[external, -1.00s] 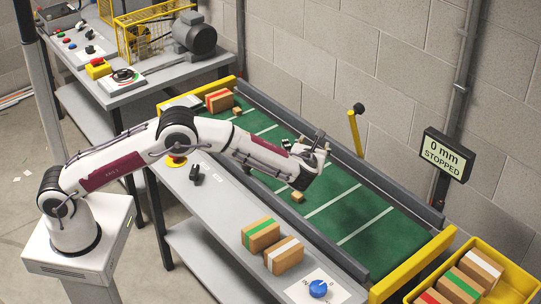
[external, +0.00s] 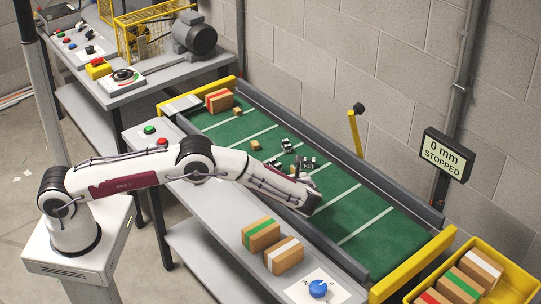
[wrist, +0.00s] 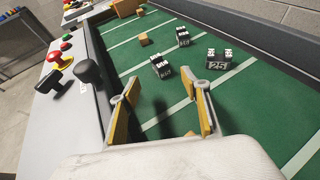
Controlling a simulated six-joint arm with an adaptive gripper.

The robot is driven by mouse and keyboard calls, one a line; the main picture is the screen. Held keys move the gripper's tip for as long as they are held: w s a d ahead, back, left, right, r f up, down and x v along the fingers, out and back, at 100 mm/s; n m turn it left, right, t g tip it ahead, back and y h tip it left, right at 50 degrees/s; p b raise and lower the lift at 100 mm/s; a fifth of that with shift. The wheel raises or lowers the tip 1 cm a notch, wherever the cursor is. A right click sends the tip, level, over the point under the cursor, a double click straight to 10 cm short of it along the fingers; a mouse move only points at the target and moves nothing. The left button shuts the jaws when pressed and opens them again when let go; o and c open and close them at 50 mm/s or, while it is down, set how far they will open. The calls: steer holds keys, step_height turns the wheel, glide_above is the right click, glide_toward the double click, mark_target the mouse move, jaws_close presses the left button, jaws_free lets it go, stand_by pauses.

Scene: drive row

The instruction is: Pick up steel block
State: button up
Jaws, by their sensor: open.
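Three small dark blocks with pale tops sit on the green conveyor belt (external: 355,222): a near one (wrist: 162,68), a farther one (wrist: 183,37) and a right one (wrist: 217,60) whose face reads "25". I cannot tell by looks which is the steel block. In the external view the near one (external: 275,163), the farther one (external: 286,145) and the right one (external: 308,163) form a cluster. My gripper (wrist: 160,80) is open, its orange-padded fingers spread either side of the near block, which lies just past the fingertips. No block is clamped.
Small wooden cubes (wrist: 143,40) and a red-striped box (external: 218,100) are on the belt. Dark side rails (external: 330,165) edge the belt. Two striped boxes (external: 260,234) stand on the grey bench. The display (external: 446,155) reads "0 mm STOPPED". Belt toward the right end is clear.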

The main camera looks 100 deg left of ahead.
mark_target(277, 167)
steer(key=shift+x, duration=1.25)
steer(key=shift+x, duration=2.65)
jaws_close()
